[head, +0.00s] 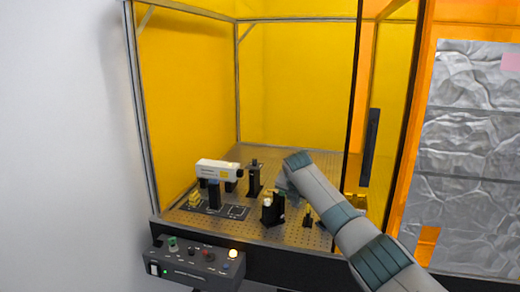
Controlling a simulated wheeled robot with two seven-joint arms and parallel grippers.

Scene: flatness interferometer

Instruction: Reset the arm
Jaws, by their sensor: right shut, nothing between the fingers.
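My right arm comes in from the lower right and reaches through the open front of the yellow-panelled enclosure. My right gripper (285,186) is at the arm's far end, low over the perforated breadboard (300,240). It is small and partly hidden by my wrist; it is shut with nothing held. It is behind a black optical mount (272,208) and right of a black post mount (254,178). I cannot tell whether it touches anything. My left gripper is out of view.
A white laser-like unit (218,170) stands on a black post at the left of the breadboard. A control box (195,264) with knobs and a lit lamp is at the front. A dark vertical handle (370,147) is on the right panel. Small mounts stand close beside my arm.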

